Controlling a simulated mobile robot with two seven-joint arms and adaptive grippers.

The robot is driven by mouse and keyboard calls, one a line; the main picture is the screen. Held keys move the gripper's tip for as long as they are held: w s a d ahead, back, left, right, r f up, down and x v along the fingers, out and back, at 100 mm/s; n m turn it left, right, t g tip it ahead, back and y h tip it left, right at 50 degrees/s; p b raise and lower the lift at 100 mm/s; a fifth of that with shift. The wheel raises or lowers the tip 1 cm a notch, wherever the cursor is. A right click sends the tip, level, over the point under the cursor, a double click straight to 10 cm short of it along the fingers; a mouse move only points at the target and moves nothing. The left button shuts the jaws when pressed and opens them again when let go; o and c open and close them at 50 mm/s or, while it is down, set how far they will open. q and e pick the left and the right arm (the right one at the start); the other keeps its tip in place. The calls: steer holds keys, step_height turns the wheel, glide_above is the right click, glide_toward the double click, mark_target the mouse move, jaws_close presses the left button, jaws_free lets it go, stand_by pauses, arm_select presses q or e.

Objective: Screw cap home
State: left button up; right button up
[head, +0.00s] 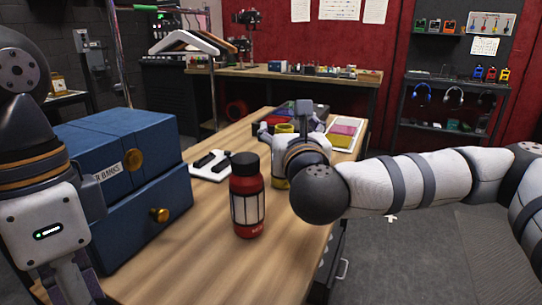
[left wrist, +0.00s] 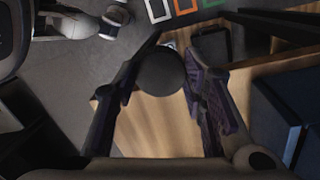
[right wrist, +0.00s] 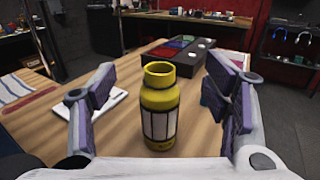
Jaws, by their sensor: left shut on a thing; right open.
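A yellow bottle (head: 284,127) with an open mouth stands upright on the wooden table, partly hidden by my right arm in the head view. In the right wrist view the bottle (right wrist: 160,110) stands between the spread fingers of my right gripper (right wrist: 163,90), which is open and apart from it. My left gripper (left wrist: 160,78) is shut on a round dark cap (left wrist: 160,70), seen end-on in the left wrist view. In the head view the left gripper is at the lower left and its held cap is hidden. A red bottle (head: 247,205) with a black cap stands nearer the front.
A blue drawer box (head: 140,215) with brass knobs stands at the table's left. A white pad (head: 208,172) with a black item lies behind the red bottle. A dark tray with coloured parts (right wrist: 185,55) lies beyond the yellow bottle. Bare tabletop lies around the red bottle.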

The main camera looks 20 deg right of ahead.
mark_target(278, 182)
arm_select(q)
steer(key=shift+s, duration=0.2)
steer(key=f, duration=0.1)
steer(key=f+b, duration=0.1)
steer(key=shift+w+f+g, duration=0.25)
steer(key=shift+f+g, duration=0.05)
arm_select(e)
step_height(278, 182, down, 8)
steer(key=shift+f, duration=0.25)
steer(key=shift+w+d+r, duration=0.15)
steer(key=shift+w+r, duration=0.05)
steer(key=shift+w, duration=0.2)
arm_select(q)
steer(key=shift+r, duration=0.1)
arm_select(e)
steer(key=shift+w+r, duration=0.1)
steer(key=shift+w, duration=0.2)
steer(key=x, duration=0.6)
arm_select(q)
steer(key=shift+f, duration=0.2)
arm_select(e)
steer(key=shift+c, duration=0.6)
